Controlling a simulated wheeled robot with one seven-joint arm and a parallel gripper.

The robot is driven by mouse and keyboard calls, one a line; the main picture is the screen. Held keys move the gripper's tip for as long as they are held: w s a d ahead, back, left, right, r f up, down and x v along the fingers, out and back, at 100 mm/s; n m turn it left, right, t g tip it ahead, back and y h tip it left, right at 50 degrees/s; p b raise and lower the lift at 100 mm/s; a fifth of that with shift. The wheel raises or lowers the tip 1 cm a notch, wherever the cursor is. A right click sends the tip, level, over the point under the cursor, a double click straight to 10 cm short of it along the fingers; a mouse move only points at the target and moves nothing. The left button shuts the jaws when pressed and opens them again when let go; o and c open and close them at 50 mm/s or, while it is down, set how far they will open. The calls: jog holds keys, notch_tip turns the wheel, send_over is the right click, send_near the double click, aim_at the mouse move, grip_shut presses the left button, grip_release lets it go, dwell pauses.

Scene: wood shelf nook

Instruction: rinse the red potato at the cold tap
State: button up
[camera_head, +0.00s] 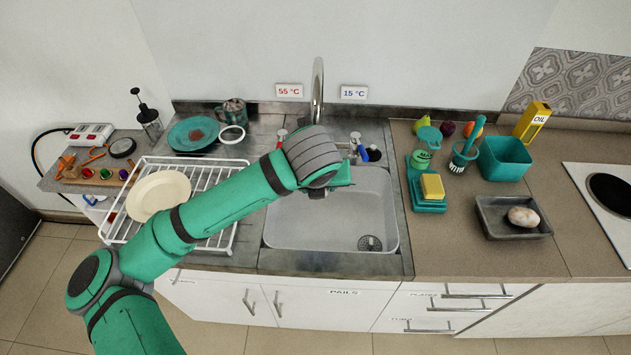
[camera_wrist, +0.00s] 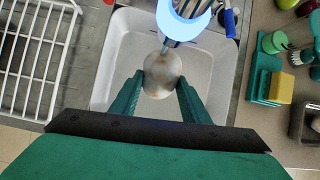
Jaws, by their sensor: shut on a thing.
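My gripper (camera_wrist: 160,84) is shut on a roundish, pale potato (camera_wrist: 164,72) with brown smudges, held over the white sink basin (camera_wrist: 108,78). No clear red shows on it. In the head view my own arm hides the potato and fingertips. The tall tap spout (camera_head: 317,88) rises behind my wrist. A blue lever (camera_head: 362,151) stands on its right below a "15 °C" sign (camera_head: 354,92). A red lever (camera_head: 282,135) stands on its left below a "55 °C" sign (camera_head: 289,90). In the wrist view a pale blue round shape (camera_wrist: 170,29) is just beyond the potato; I cannot tell whether it is water.
A white dish rack (camera_head: 222,243) with a cream plate (camera_head: 158,195) is left of the sink. Right of it are a yellow sponge (camera_head: 432,187), a brush (camera_head: 463,157), a teal bin (camera_head: 505,160) and a dark tray (camera_head: 490,220) with another pale potato (camera_head: 523,216).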

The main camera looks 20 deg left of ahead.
jog(key=shift+a, duration=0.25)
jog(key=shift+s, duration=0.1)
jog(key=s+d, duration=0.1)
jog(key=s, duration=0.6)
jog(key=shift+s+d, duration=0.35)
dwell(0.4)
dwell(1.6)
